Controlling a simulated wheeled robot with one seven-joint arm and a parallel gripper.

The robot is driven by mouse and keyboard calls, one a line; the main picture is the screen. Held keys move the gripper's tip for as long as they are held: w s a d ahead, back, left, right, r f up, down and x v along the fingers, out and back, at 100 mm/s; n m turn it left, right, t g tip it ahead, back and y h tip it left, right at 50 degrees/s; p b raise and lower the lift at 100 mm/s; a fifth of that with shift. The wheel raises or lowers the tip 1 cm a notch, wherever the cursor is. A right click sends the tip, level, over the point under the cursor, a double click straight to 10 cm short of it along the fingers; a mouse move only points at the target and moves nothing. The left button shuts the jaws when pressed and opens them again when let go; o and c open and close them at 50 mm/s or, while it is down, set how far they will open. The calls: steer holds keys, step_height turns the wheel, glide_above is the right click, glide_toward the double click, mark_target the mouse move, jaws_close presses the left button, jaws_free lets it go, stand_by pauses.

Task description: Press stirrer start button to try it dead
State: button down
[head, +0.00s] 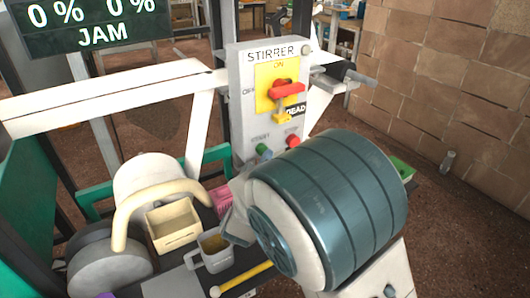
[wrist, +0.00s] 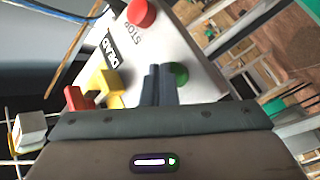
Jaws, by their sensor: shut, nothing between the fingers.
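The grey stirrer panel (head: 243,115) stands upright in the head view. Its green start button (head: 263,150) is low on its face, left of the red stop button (head: 292,141). Above them is a yellow plate with a red switch handle (head: 287,89), a yellow piece (head: 283,116) and a black DEAD tag (head: 295,109). In the wrist view my gripper (wrist: 159,70) is shut and empty. Its fingertips are right beside the green button (wrist: 179,74) and cover part of it. Whether they touch it, I cannot tell. The red stop button (wrist: 141,12) is clear of the fingers.
A dark display (head: 90,22) reads 0%, 0% and JAM. Below the panel are a cream open box (head: 173,226), a grey mug (head: 215,250) and a yellow rod (head: 243,278). A large dark banded cylinder fills the front right. A brick wall (head: 450,65) stands at the right.

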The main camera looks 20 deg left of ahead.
steer(key=shift+s+d, duration=0.6)
steer(key=shift+d, duration=0.1)
steer(key=shift+d, duration=0.1)
steer(key=s+d, duration=0.3)
steer(key=shift+s+d, duration=0.15)
steer(key=shift+d, duration=0.15)
stand_by(0.8)
